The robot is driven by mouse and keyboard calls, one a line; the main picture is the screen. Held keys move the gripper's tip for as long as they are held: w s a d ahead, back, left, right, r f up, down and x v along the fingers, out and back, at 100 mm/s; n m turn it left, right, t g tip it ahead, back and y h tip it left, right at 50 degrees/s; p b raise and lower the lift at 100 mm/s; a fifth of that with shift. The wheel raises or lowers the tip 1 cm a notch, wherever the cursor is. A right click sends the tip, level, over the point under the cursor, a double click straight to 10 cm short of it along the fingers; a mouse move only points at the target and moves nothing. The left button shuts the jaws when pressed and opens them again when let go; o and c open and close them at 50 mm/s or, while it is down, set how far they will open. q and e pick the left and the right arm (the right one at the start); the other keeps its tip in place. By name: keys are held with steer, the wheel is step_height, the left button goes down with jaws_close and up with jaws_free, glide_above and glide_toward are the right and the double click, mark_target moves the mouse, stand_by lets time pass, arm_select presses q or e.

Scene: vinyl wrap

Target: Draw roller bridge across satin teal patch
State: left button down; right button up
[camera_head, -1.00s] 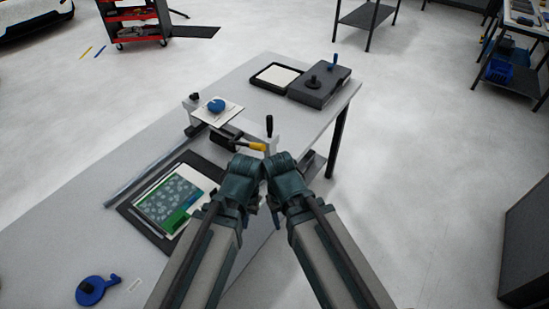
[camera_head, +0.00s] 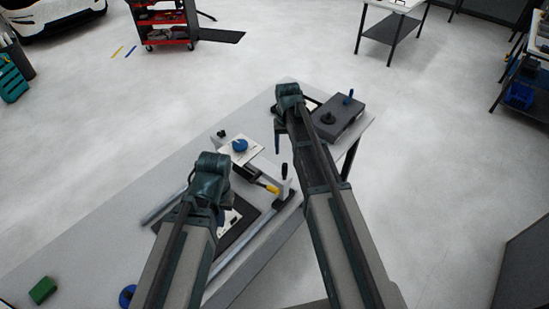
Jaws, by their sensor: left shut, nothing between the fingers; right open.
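The roller bridge (camera_head: 258,180) spans the bench, with a white plate, a blue knob (camera_head: 240,145), a yellow-tipped handle (camera_head: 271,188) and a black upright knob. The dark mat (camera_head: 240,238) lies in front of it. My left arm covers most of the mat, so the satin teal patch cannot be made out. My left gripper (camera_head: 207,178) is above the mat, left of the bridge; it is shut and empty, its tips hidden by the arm. My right gripper (camera_head: 284,112) is open at the back of the bench, over the shallow tray (camera_head: 310,100); it is apart from the bridge.
A dark box (camera_head: 337,117) with knobs stands at the bench's back right. A green block (camera_head: 43,290) and a blue round tool (camera_head: 127,296) lie at the front left. A metal rail (camera_head: 163,207) lies left of the mat.

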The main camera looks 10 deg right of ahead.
mark_target(285, 169)
steer(key=shift+w+r, duration=0.2)
steer(key=shift+w, duration=0.1)
steer(key=shift+f, duration=0.1)
step_height(285, 169, down, 14)
steer(key=b, duration=1.4)
steer(key=shift+r, duration=0.2)
jaws_close()
stand_by(0.5)
